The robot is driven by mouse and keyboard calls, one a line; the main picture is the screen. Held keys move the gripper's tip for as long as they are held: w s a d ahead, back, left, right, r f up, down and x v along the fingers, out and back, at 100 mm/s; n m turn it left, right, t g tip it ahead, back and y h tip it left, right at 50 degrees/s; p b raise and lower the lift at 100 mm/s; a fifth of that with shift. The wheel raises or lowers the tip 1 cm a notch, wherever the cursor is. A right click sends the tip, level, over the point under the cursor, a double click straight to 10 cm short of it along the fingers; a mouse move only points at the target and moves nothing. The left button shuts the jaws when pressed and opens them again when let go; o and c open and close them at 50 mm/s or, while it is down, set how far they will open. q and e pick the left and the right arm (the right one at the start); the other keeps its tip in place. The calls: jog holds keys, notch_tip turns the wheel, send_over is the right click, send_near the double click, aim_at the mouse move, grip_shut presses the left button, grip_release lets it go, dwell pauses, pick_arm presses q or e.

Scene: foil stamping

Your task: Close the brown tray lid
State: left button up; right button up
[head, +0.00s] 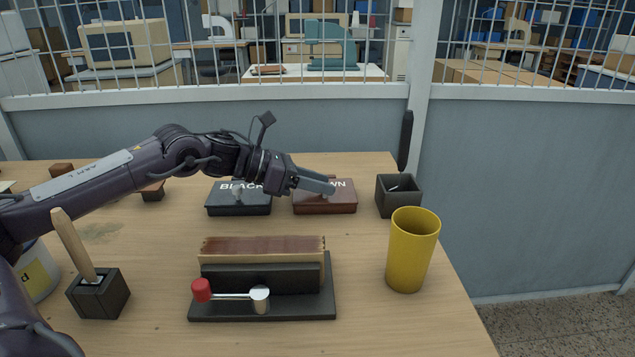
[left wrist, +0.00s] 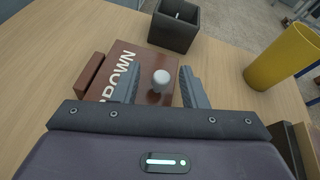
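The brown tray (head: 325,208) stands at the back of the table, its lid marked BROWN, partly hidden by my gripper. In the left wrist view the brown lid (left wrist: 127,62) carries a pale round knob (left wrist: 161,78). My left gripper (head: 333,187) is over the lid; in the left wrist view the left gripper (left wrist: 161,87) is open, with one finger on each side of the knob and gaps between. A brown block-like part (left wrist: 89,73) shows at the lid's left edge. I cannot tell whether the lid lies fully flat. My right gripper is not in view.
The black tray (head: 238,207) stands left of the brown one. A dark open box (head: 398,204) and a yellow cup (head: 410,252) are to the right. A dark fixture with a red-knobbed lever (head: 318,312) stands in front. A brush holder (head: 98,297) is front left.

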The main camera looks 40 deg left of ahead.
pick_arm(q)
jog(key=shift+s+a, duration=0.2)
jog(key=shift+a, duration=0.15)
jog(key=b+v, duration=0.2)
jog(key=v, duration=0.4)
jog(key=shift+d, duration=0.1)
jog(key=shift+s+a+r, duration=0.3)
jog(key=shift+s+a, duration=0.05)
jog(key=shift+s, duration=0.05)
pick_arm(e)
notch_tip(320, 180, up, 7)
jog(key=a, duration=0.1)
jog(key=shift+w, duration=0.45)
pick_arm(q)
jog(key=shift+r, duration=0.1)
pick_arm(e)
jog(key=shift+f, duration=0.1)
